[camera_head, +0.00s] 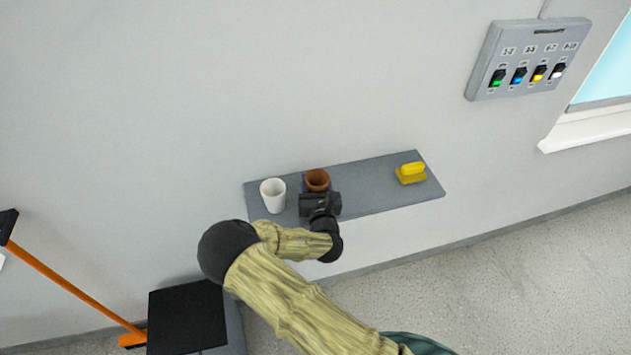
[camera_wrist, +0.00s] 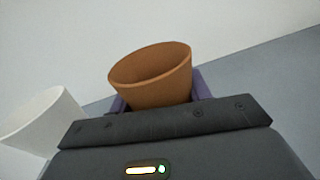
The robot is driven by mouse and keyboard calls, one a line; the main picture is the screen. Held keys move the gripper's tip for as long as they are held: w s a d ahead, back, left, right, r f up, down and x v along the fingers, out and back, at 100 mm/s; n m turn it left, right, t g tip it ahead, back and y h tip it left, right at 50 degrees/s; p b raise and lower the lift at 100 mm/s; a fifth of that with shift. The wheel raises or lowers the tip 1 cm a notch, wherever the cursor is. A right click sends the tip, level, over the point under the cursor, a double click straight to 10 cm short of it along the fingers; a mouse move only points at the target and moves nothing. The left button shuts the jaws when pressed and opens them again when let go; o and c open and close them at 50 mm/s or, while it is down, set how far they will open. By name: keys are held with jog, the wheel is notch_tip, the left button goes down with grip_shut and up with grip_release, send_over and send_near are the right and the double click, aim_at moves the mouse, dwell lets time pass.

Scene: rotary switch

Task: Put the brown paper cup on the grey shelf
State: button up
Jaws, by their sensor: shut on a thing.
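The brown paper cup (camera_head: 317,179) is at the grey shelf (camera_head: 375,188), near the middle of its length. My gripper (camera_head: 318,191) is shut on it. In the wrist view the cup (camera_wrist: 152,80) stands between the two purple fingers of my gripper (camera_wrist: 158,103), and its rim looks tilted in that picture. The gripper body hides the cup's lower part, so I cannot tell whether its base touches the shelf. The shelf also shows in the wrist view (camera_wrist: 265,85).
A white cup (camera_head: 273,195) stands on the shelf just left of the brown cup. A yellow sponge-like block (camera_head: 411,173) lies at the right end. The shelf between is clear. A switch panel (camera_head: 528,60) is on the wall. A black-topped box (camera_head: 187,318) stands lower left.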

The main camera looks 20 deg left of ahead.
jog(key=o, duration=0.9)
jog(key=shift+f, duration=0.1)
jog(key=shift+o, duration=0.2)
jog(key=b+v, duration=0.4)
jog(key=v, duration=0.8)
